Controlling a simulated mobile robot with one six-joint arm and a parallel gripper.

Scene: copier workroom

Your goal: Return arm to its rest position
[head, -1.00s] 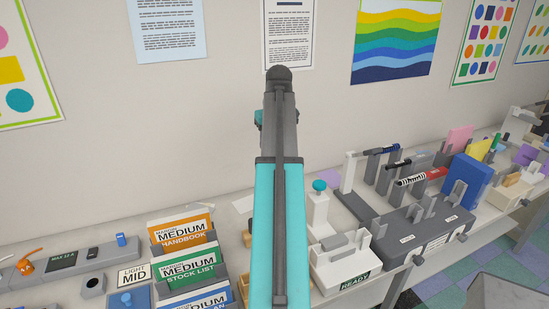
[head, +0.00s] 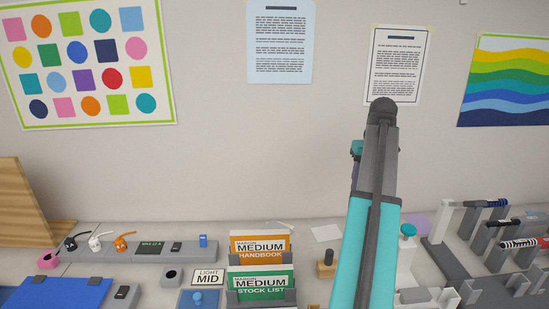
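My arm (head: 368,225) rises from the lower right of the head view, a turquoise link with a grey upper link in front of the wall. Its dark rounded top (head: 382,108) overlaps the lower part of a white printed sheet (head: 398,60). A small teal and purple part (head: 356,160) shows at the left side of the grey link. I cannot make out gripper fingers, and whether anything is held cannot be seen.
A wooden board (head: 25,205) stands at the left. Wall space beside the arm is clear.

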